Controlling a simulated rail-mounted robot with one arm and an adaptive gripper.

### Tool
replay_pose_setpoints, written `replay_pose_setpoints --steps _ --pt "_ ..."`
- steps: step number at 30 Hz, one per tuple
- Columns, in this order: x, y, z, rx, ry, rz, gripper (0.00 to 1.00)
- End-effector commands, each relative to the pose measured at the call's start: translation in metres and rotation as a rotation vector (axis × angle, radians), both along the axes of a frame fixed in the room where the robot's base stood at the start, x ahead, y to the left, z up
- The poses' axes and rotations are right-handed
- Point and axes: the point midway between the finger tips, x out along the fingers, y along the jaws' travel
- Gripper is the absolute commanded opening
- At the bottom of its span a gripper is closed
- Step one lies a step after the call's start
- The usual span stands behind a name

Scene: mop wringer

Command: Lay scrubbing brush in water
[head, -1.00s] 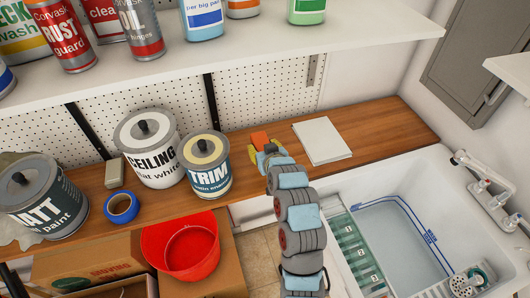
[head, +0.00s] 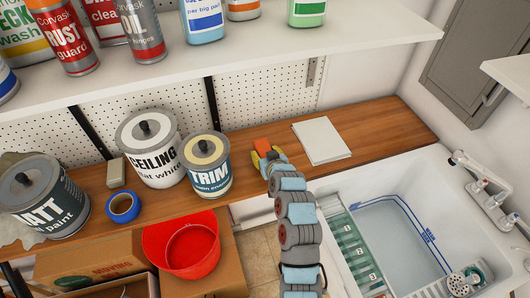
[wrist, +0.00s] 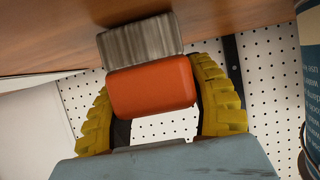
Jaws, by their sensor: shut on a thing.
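The scrubbing brush (head: 262,149) has an orange body and, in the wrist view (wrist: 152,86), a grey-brown bristle block (wrist: 140,38). My gripper (head: 267,158) is shut on the orange body with its yellow fingers on either side. In the head view it is at the front of the wooden counter, between the TRIM can and the white paper. I cannot tell whether the bristles touch the wood. The water (head: 385,232) lies in the white sink (head: 448,205) at the right, well apart from the brush.
The TRIM can (head: 206,168) stands just left of my gripper. The white paper (head: 321,140) lies to its right. A numbered rack (head: 353,250) lines the sink's left side. A tap (head: 480,185) rises at the right. A red bucket (head: 190,240) stands lower left.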

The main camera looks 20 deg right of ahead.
Motion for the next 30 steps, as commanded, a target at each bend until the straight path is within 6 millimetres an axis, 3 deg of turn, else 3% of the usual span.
replay_pose_setpoints --steps 6,7,9,21,30 --pt "0.000 0.000 -0.004 0.000 0.000 0.000 0.15" --pt "0.000 0.000 -0.003 0.000 0.000 0.000 0.63" --pt "0.000 0.000 -0.003 0.001 0.000 0.000 0.79" --pt "0.000 0.000 0.002 0.001 0.000 0.000 0.79" --pt "-0.023 0.001 0.012 -0.001 -0.001 0.000 0.79"
